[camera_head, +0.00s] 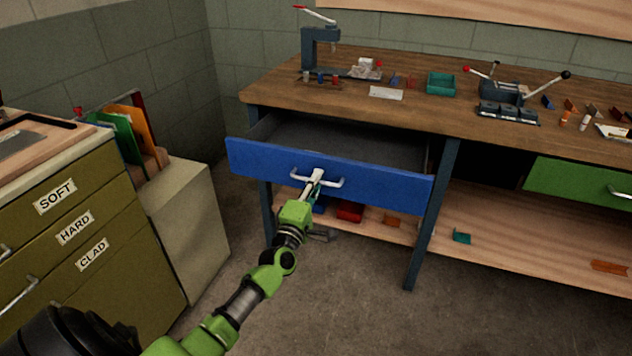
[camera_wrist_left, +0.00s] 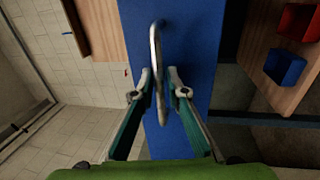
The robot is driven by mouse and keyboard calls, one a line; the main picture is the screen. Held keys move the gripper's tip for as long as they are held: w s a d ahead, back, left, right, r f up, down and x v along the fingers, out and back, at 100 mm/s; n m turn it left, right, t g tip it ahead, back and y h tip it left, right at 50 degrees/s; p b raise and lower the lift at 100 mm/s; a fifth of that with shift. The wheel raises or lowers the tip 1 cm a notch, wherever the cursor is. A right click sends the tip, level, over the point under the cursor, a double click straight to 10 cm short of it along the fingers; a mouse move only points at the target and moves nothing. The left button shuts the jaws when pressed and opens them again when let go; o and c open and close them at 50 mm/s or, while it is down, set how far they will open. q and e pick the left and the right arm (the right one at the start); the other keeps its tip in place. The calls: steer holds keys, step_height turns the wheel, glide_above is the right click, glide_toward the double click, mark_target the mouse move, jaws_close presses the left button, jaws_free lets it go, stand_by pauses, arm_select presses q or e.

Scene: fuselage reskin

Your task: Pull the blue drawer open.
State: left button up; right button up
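The blue drawer (camera_head: 385,183) is out from under the workbench top, and its dark inside shows behind the front panel. Its pale bar handle (camera_head: 330,182) is at the middle of the front. My left gripper (camera_head: 316,178) is at this handle. My right gripper is not in view.
The wooden workbench (camera_head: 290,90) carries a press, a teal tray (camera_head: 441,83) and a lever tool. A green drawer (camera_head: 580,182) is at the right. An olive cabinet (camera_head: 95,225) and a pale box (camera_head: 188,215) stand at the left. Floor in front is clear.

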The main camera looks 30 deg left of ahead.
arm_select(q)
steer(key=v, duration=1.2)
stand_by(0.3)
